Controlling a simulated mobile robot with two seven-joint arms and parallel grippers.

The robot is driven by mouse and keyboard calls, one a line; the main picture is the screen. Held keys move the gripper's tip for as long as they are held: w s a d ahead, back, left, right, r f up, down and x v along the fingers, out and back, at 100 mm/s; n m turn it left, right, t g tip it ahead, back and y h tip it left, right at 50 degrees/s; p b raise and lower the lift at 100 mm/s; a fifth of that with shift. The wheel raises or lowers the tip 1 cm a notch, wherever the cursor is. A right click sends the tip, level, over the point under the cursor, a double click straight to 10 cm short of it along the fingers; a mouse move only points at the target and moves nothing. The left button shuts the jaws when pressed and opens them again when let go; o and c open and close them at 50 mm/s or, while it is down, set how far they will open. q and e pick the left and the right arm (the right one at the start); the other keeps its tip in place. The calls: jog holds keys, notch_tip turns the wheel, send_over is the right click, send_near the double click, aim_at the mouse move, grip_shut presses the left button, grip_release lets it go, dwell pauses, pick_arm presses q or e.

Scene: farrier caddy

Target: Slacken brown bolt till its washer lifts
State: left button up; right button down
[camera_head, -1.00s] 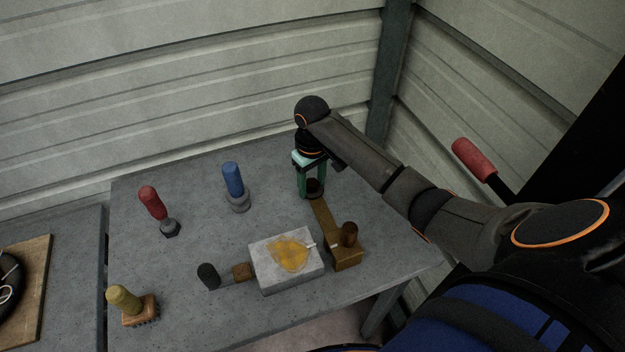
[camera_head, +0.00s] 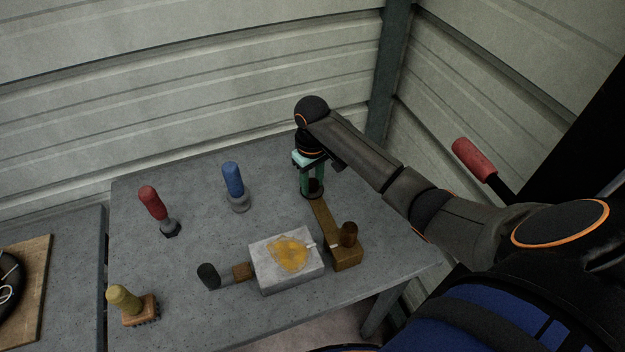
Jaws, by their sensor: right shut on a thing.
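The brown bolt (camera_head: 315,186) stands at the far end of a flat brown bar (camera_head: 325,218) on the grey table. My right gripper (camera_head: 313,188) points down over the bolt, with its green fingers shut around it. The fingers hide most of the bolt. A dark round base, perhaps the washer, shows at the fingertips; whether it is lifted is too small to tell. My left gripper is not in view.
A brown knob (camera_head: 348,234) stands on the bar's near block.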

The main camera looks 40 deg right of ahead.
aim_at(312, 182)
jog(key=c, duration=0.7)
grip_release()
jog(key=shift+r, duration=2.5)
